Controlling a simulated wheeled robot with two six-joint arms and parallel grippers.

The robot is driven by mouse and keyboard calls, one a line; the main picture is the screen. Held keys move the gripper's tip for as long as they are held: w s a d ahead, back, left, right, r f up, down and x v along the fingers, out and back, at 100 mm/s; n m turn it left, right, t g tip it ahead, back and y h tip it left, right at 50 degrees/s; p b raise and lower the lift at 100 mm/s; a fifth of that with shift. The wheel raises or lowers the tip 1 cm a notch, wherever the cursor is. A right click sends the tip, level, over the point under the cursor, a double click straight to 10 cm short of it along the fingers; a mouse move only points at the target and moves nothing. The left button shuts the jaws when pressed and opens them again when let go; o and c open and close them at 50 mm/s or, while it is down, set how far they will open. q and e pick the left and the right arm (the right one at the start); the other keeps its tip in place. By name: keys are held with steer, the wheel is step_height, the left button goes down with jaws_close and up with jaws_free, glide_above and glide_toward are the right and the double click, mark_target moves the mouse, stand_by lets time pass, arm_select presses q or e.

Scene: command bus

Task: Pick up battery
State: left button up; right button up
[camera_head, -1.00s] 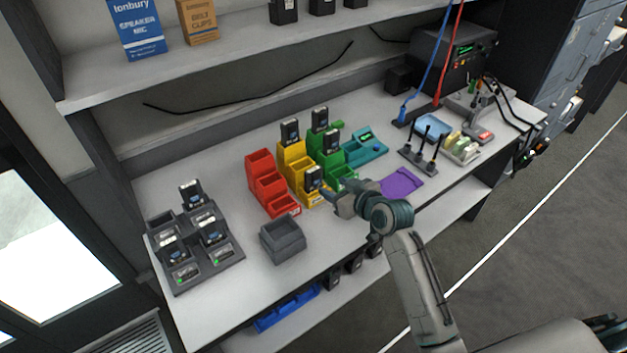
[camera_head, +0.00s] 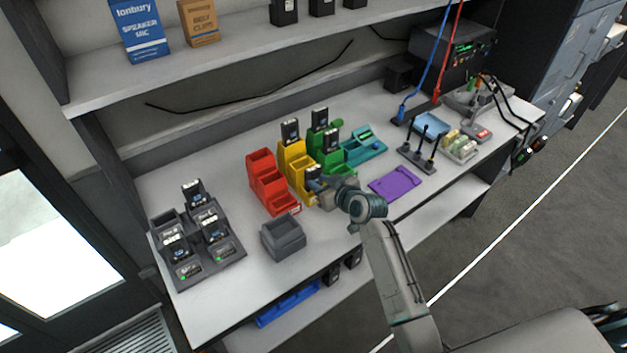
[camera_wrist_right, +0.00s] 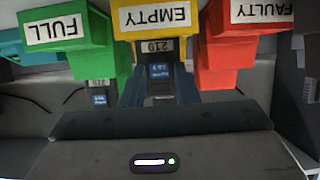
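A dark battery with a blue label (camera_head: 313,174) stands in the front compartment of the yellow bin (camera_head: 297,184). It also shows in the right wrist view (camera_wrist_right: 159,72), below the upside-down EMPTY label. My right gripper (camera_head: 320,190) is at the front of the yellow bin. In the wrist view its two fingers (camera_wrist_right: 158,90) stand apart, one on each side of the battery; whether they touch it I cannot tell. Another battery (camera_head: 290,131) stands at the back of the yellow bin, and more stand in the green bin (camera_head: 334,167). My left gripper is not in view.
A red bin (camera_head: 268,188), labelled FAULTY in the wrist view, stands close left of the yellow one. A grey box (camera_head: 283,238) and a charger with several batteries (camera_head: 210,262) lie further left. A purple mat (camera_head: 396,184) lies right; the tabletop in front is clear.

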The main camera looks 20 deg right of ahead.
jaws_close()
step_height(320, 180, up, 10)
steer(key=b, duration=0.2)
stand_by(0.6)
